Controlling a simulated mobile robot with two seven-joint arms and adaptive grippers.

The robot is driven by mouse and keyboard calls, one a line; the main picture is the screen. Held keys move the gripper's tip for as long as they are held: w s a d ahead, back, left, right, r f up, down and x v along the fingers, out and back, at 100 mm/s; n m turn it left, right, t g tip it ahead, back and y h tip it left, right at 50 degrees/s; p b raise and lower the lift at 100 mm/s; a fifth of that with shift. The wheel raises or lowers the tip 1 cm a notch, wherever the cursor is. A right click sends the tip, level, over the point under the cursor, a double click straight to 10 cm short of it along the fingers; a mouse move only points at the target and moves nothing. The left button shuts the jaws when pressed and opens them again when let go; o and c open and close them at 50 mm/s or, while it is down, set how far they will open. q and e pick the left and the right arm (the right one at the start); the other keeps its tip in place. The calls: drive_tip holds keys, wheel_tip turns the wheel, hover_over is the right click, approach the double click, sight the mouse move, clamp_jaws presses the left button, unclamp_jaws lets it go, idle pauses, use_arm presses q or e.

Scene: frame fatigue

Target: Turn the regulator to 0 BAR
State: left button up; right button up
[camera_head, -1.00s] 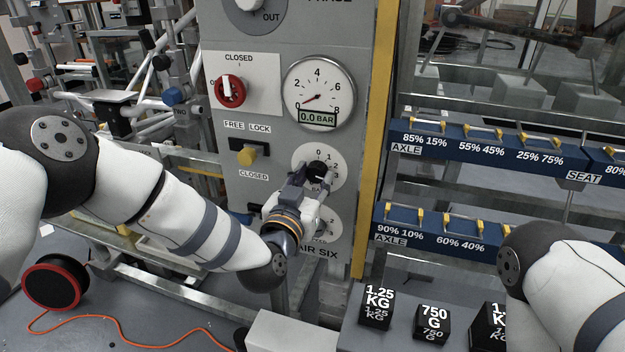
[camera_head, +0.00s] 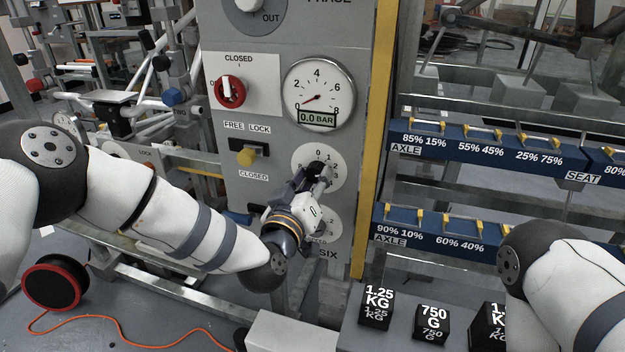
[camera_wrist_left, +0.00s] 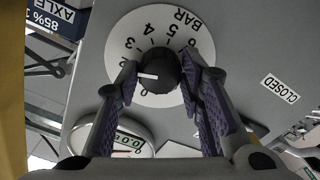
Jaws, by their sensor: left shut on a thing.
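The regulator is a black round knob (camera_head: 315,168) on a white dial (camera_head: 334,181) on the grey panel. My left gripper (camera_head: 316,178) is shut on the knob, with one finger on each side. In the left wrist view the knob (camera_wrist_left: 160,72) sits between the fingertips (camera_wrist_left: 158,78) and its white mark points left, below the 2. The finger hides part of the numbers there. The gauge (camera_head: 318,92) above has its red needle low at the left, and its display (camera_head: 317,118) reads 0.0 BAR. My right gripper is out of view; only its arm shows.
A second dial (camera_head: 332,224) lies just below, partly behind my gripper. A yellow post edge (camera_head: 374,130) and blue racks stand to the right. Black weights (camera_head: 376,307) lie below.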

use_arm(q)
drive_tip(key=n, duration=0.3)
drive_tip(key=shift+n, duration=0.4)
drive_tip(key=n, duration=0.3)
drive_tip(key=shift+f+n+b, duration=0.1)
drive_tip(key=shift+n+b, duration=0.2)
drive_tip(key=shift+b, duration=0.1)
drive_tip(key=n+b, duration=0.1)
drive_tip(key=n, duration=0.3)
drive_tip(key=shift+n, duration=1.4)
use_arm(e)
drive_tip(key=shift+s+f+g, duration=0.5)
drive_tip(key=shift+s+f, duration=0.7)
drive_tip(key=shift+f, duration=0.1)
use_arm(q)
drive_tip(key=shift+d+r+b, duration=0.1)
drive_tip(key=shift+r+b, duration=0.1)
drive_tip(key=shift+b, duration=0.1)
drive_tip(key=o, duration=1.2)
drive_tip(key=shift+c, duration=0.2)
